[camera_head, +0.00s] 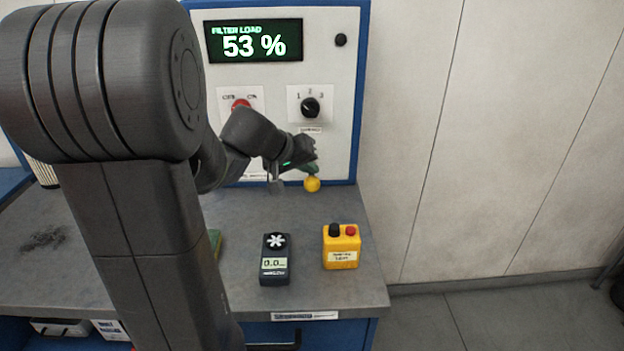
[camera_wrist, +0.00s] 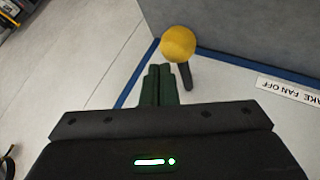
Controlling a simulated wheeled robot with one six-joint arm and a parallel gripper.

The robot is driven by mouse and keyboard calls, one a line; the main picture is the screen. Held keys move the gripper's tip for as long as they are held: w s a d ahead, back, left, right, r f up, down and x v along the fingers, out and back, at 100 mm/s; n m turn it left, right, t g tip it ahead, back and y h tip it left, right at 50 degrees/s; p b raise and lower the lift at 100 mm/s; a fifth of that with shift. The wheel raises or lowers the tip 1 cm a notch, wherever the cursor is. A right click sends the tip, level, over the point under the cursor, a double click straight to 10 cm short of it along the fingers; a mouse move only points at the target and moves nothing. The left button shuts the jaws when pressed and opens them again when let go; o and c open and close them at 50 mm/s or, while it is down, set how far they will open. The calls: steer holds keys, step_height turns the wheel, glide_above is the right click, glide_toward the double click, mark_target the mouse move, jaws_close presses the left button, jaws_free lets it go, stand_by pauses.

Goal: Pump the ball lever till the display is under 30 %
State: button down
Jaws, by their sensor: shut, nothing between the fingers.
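The display (camera_head: 254,41) on the panel reads "FILTER LOAD 53 %". The ball lever has a yellow ball (camera_head: 312,184), low on the panel near its bottom edge. In the wrist view the yellow ball (camera_wrist: 178,43) sits on a short dark stem (camera_wrist: 186,77). My gripper (camera_head: 313,169) is shut and empty, with its green fingers (camera_wrist: 160,70) together. The fingertips are close to the ball, just left of the stem in the wrist view. I cannot tell whether they touch it.
The panel also carries a red button (camera_head: 241,104) and a black rotary knob (camera_head: 310,107) marked 1 to 3. A handheld meter (camera_head: 275,259) and a yellow control box (camera_head: 341,246) stand on the grey bench (camera_head: 310,283). Bench space between them and the panel is clear.

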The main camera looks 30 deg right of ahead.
mark_target(308, 182)
steer(key=shift+f+b, duration=2.3)
steer(key=shift+b, duration=0.35)
stand_by(2.0)
steer(key=shift+r, duration=0.1)
stand_by(0.5)
steer(key=shift+r+p, duration=1.7)
steer(key=shift+r, duration=0.95)
steer(key=shift+r, duration=0.1)
steer(key=shift+r+p, duration=1.55)
steer(key=shift+r, duration=0.85)
